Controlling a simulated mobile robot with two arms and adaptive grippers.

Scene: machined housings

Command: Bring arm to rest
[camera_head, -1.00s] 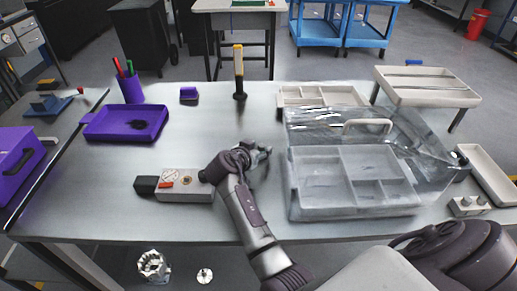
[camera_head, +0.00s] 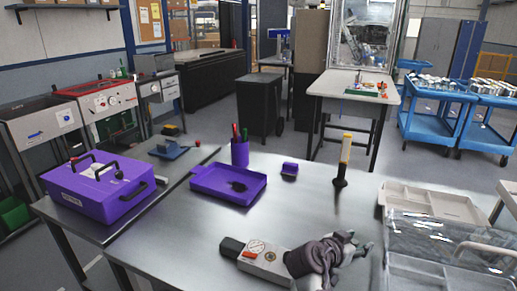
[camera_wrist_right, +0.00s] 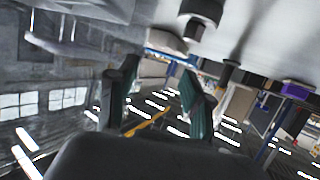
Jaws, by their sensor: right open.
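My right gripper (camera_head: 350,243) is at the lower middle of the head view, above the metal table (camera_head: 310,212). It is beside the grey and black box-shaped device (camera_head: 262,258) and left of the clear-lidded case (camera_head: 405,225). In the right wrist view its two dark green fingers (camera_wrist_right: 160,100) stand apart with nothing between them. That view is tilted, with the room seen between and beyond the fingers. My left gripper is not in view.
A purple tray (camera_head: 215,193), a purple pen cup (camera_head: 240,155) and a yellow-topped upright tool (camera_head: 344,160) stand on the table. A purple toolbox (camera_head: 95,200) sits on the left bench. A beige organiser (camera_head: 425,200) is at the right. The table's middle is largely clear.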

